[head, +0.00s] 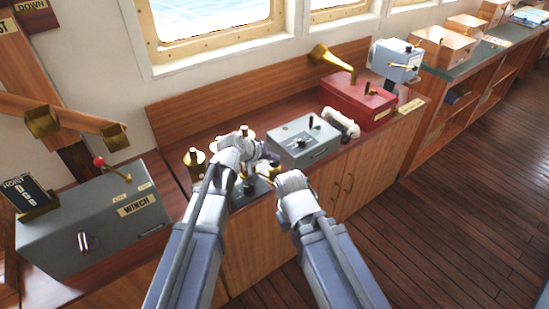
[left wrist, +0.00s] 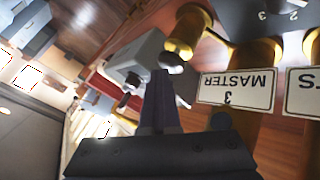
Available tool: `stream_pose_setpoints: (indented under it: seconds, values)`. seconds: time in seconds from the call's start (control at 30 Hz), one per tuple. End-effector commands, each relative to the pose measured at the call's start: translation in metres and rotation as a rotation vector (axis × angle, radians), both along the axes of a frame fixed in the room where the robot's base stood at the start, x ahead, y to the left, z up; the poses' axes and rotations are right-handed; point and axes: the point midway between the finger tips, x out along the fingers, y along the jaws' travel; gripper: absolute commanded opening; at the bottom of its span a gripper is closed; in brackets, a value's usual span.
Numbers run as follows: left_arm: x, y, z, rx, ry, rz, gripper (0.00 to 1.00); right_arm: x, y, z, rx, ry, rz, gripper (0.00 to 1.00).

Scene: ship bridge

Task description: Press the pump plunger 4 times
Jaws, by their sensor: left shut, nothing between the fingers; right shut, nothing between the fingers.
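I cannot surely tell which brass fitting is the pump plunger. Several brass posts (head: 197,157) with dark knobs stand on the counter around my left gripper. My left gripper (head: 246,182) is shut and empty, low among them. In the left wrist view its dark fingers (left wrist: 163,85) point at a brass post (left wrist: 186,30) with a shiny rounded end, close to the tips; contact cannot be told. Labels there read MASTER (left wrist: 236,88) and 3. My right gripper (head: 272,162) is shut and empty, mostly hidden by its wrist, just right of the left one.
A grey box (head: 302,146) with a dial and lever stands right of the posts, a red box (head: 357,100) with a brass horn beyond it. A grey WINCH box (head: 95,225) is at the left. The wooden floor (head: 470,190) at right is clear.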

Motion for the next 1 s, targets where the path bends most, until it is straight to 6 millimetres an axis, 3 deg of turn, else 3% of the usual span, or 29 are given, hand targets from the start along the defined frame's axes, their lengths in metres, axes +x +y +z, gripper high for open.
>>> stream_pose_setpoints:
  seconds: [0.67,1.0]
  values:
    - [0.000,0.000,-0.005,0.002,0.001,-0.001,0.00,0.000,0.000,-0.005,0.000,0.000,0.000,0.00]
    - [0.000,0.000,0.009,0.001,0.001,-0.001,0.00,0.000,0.000,0.009,0.000,0.000,0.000,0.00]
